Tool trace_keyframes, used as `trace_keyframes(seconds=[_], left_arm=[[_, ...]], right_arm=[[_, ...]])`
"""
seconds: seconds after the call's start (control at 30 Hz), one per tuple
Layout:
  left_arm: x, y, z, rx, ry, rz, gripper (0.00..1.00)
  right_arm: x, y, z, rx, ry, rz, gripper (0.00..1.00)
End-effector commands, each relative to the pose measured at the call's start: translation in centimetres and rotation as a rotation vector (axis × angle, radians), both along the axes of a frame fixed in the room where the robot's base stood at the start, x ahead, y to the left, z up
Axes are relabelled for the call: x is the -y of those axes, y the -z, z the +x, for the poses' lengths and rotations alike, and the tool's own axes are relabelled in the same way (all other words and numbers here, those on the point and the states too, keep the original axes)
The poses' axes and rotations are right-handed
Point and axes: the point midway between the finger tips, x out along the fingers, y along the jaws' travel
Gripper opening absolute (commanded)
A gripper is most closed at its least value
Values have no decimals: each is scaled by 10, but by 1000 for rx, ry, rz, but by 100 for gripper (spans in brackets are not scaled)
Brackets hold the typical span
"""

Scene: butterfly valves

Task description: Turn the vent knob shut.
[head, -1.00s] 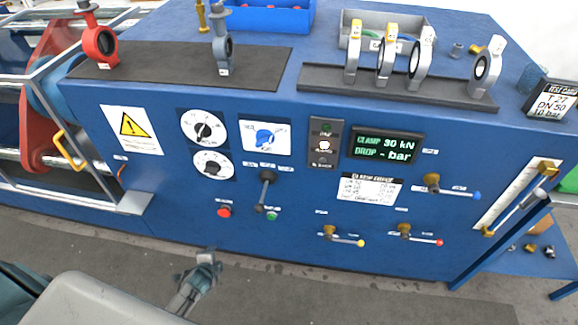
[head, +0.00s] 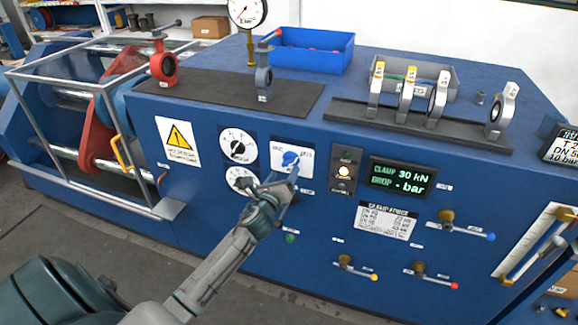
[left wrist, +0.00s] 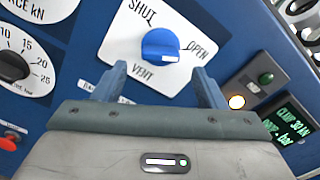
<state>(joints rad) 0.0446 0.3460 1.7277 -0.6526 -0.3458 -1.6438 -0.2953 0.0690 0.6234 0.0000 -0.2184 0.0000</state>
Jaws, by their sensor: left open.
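The vent knob (head: 291,158) is a round blue knob on a white plate (head: 306,167) on the bench's front panel. In the left wrist view the knob (left wrist: 161,44) shows clearly, with a white mark at its lower edge. The plate (left wrist: 125,52) reads SHUT at upper left, OPEN at right and VENT below. My left gripper (head: 283,181) is just in front of the plate, below the knob. Its fingers (left wrist: 159,76) are open and empty, spread wider than the knob, with no visible contact. My right gripper is not in view.
Dials (head: 238,146) sit left of the plate, and a lit indicator panel (head: 344,171) and green display (head: 397,178) sit right. Yellow and red handled valves (head: 419,276) stick out lower right. My left arm hides part of the panel below the knob.

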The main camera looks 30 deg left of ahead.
Motion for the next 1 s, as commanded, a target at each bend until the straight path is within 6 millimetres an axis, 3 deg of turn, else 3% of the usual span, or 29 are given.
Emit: trace_keyframes(seconds=[0.1, 0.3, 0.67, 0.9, 1.0], left_arm=[[-5, -1, 21, 0, -1, -3, 65], [-9, 0, 41, 0, 0, -3, 65], [-11, 1, 45, 0, 0, -3, 65], [-11, 1, 45, -1, 1, -3, 21], [-11, 1, 45, -1, 1, -4, 21]], right_arm=[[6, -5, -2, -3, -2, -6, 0], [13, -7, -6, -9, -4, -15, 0], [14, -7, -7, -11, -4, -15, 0], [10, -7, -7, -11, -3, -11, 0], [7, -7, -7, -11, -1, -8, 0]])
